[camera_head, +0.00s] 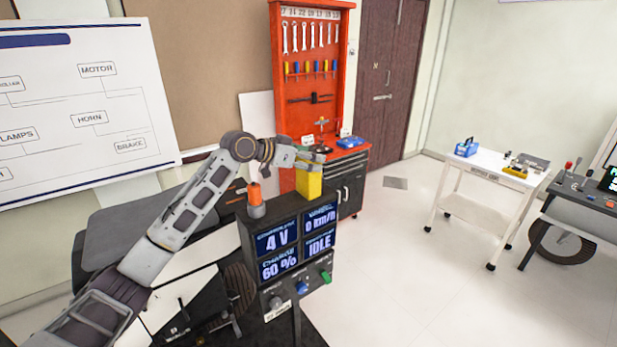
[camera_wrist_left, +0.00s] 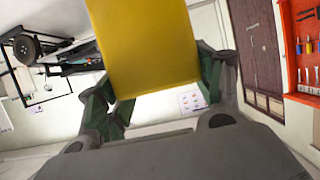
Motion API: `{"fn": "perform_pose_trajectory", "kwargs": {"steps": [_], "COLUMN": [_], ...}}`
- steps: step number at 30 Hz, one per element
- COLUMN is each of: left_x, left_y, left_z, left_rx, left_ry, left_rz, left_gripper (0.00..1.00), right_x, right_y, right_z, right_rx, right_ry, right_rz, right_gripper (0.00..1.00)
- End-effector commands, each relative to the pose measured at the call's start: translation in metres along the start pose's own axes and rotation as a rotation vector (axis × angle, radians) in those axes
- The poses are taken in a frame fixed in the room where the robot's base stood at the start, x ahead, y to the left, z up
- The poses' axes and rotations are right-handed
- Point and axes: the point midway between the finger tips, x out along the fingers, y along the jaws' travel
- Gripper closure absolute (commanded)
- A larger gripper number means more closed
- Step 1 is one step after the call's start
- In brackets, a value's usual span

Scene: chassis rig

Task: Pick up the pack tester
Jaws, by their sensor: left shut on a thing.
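A yellow block-shaped thing (camera_head: 309,184), which looks like the pack tester, is at my left gripper (camera_head: 305,160) in the head view. The left gripper is shut on it, above the back right of the display panel. In the left wrist view the yellow body (camera_wrist_left: 143,45) fills the upper middle between the two fingers of the left gripper (camera_wrist_left: 158,85). The face with any display or label does not show. I cannot tell from the head view whether its underside touches the panel. My right gripper is not in view.
A black display panel (camera_head: 264,289) with several blue screens stands close below, with an orange-topped piece (camera_head: 256,203) on it. Behind is a red tool cabinet (camera_head: 275,60). A white cart (camera_head: 478,210) with several items stands right, beside a dark bench (camera_head: 585,215). The floor between is clear.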

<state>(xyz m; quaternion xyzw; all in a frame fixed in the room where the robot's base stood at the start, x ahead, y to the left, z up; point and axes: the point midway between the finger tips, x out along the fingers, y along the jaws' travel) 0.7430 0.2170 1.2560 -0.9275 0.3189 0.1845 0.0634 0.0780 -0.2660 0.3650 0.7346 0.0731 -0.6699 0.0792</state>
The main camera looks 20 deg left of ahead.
Motion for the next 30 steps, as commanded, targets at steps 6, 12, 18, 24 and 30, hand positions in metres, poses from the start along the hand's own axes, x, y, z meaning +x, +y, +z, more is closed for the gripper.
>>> {"fn": "perform_pose_trajectory", "kwargs": {"steps": [6, 12, 18, 24, 30], "left_x": [0.0, 0.0, -0.002, -0.006, -0.014], "left_y": [0.0, 0.0, 0.0, 0.0, 0.0], "left_z": [0.0, -0.001, -0.004, -0.016, -0.036], "left_rx": [0.0, 0.001, 0.001, 0.001, 0.002], "left_ry": [0.0, 0.001, 0.002, 0.004, 0.004], "left_rz": [0.0, 0.0, 0.0, 0.0, 0.0], "left_gripper": [0.8, 0.81, 0.81, 0.81, 0.81], "right_x": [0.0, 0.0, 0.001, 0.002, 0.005], "right_y": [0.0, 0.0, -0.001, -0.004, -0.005], "right_z": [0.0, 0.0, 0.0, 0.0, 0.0], "right_rx": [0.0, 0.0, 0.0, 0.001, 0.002], "right_ry": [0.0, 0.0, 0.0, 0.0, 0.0], "right_rz": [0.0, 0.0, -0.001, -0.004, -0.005], "right_gripper": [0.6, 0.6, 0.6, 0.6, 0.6]}}
